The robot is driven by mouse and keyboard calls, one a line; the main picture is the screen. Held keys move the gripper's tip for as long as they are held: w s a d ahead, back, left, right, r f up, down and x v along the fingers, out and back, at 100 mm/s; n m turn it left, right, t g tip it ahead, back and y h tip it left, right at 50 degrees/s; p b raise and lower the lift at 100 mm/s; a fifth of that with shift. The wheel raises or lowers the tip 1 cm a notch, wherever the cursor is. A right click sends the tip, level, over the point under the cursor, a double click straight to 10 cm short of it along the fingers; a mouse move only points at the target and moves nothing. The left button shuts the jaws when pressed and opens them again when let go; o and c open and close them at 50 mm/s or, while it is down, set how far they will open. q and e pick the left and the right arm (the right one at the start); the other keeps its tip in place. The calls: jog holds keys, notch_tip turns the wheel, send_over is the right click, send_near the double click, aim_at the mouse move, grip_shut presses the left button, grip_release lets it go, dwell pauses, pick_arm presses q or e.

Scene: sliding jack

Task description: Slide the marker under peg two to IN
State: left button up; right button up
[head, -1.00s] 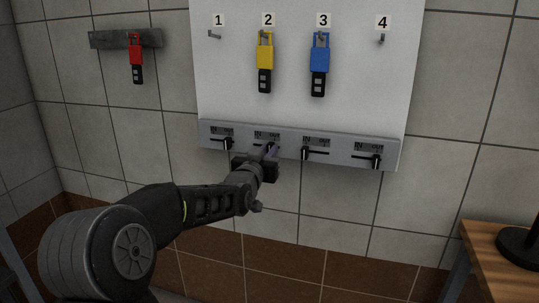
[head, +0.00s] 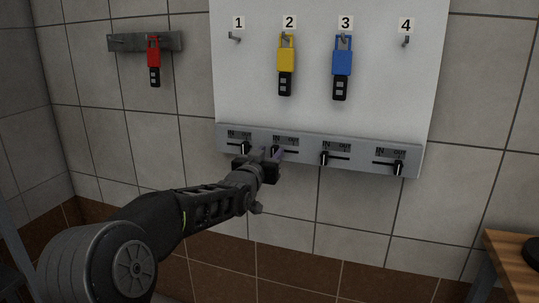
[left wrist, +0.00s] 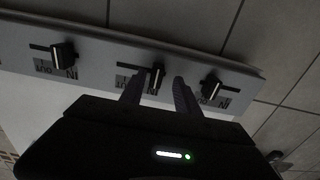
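The marker under peg two (head: 274,150) is a black knob at the left, IN end of its slot on the grey rail (head: 310,165). It also shows in the upside-down left wrist view (left wrist: 157,77), beside the IN label, with bare slot toward OUT. My left gripper (head: 271,155) is at the rail, its fingers on either side of this knob. In the left wrist view the fingers (left wrist: 158,88) stand apart, with the knob between them and closer to the left-hand finger. Any contact is unclear. My right gripper is not in view.
The markers under peg one (head: 245,148) and peg four (head: 398,168) stand at OUT; the marker under peg three (head: 325,158) stands at IN. A yellow lock (head: 286,60) and a blue lock (head: 342,62) hang above. A wooden table (head: 510,250) stands at right.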

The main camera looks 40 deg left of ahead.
pick_arm(q)
jog(key=v, duration=0.7)
jog(key=shift+s+d, duration=0.15)
jog(key=shift+s, duration=0.2)
